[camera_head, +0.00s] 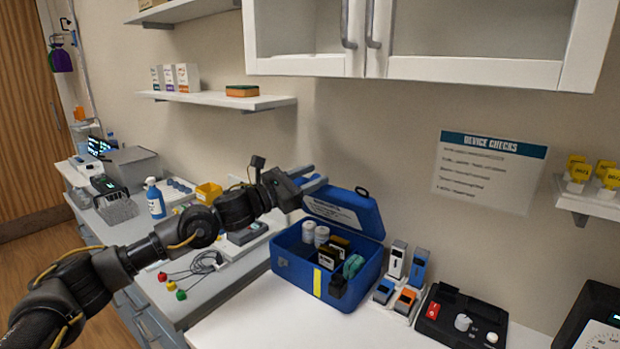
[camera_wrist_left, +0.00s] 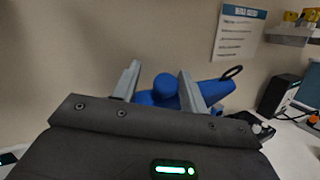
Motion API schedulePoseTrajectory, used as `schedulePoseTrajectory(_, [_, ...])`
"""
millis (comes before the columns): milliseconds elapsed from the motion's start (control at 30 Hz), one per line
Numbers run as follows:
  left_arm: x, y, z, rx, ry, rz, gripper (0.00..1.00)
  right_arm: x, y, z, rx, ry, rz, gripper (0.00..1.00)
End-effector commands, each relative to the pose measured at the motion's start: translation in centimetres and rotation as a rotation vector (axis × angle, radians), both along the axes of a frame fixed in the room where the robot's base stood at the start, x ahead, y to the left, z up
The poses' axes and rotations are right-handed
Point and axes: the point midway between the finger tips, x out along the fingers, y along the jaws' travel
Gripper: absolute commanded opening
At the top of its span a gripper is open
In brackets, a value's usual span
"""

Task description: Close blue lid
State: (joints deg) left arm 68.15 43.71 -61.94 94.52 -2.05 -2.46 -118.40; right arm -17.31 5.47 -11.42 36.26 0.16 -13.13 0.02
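The blue box (camera_head: 315,287) stands on the white counter with its blue lid (camera_head: 346,209) raised and tilted back. Inside it are white rolls, dark packs and a teal item. My left gripper (camera_head: 309,180) is at the upper left edge of the lid, its fingers apart. In the left wrist view the blue lid (camera_wrist_left: 210,91) shows beyond and partly between the fingertips of the left gripper (camera_wrist_left: 158,82). I cannot tell whether the fingers touch the lid. My right gripper is in neither view.
Small devices (camera_head: 397,260) and a black control panel (camera_head: 461,318) stand right of the box. Cables (camera_head: 200,264) and a blue bottle (camera_head: 155,198) are on the left bench. A cabinet (camera_head: 430,45) hangs above; a shelf (camera_head: 220,98) is at the upper left.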

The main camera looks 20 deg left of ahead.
Motion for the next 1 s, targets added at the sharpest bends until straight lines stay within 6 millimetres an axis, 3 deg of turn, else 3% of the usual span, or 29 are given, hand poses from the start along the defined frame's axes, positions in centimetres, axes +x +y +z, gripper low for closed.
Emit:
schedulePoseTrajectory(333, [0.0,0.0,0.5,-0.001,-0.001,0.0,0.48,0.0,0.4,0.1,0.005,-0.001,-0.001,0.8])
schedulePoseTrajectory(533, [0.0,0.0,3.6,0.0,-0.004,0.001,0.48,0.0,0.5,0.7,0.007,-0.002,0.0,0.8])
schedulePoseTrajectory(833, [-5.1,-1.3,9.7,0.0,-0.004,-0.003,0.48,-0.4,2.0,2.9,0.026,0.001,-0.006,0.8])
schedulePoseTrajectory(1000, [-8.9,-2.3,10.9,0.0,-0.003,-0.003,0.48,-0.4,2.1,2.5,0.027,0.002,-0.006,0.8])
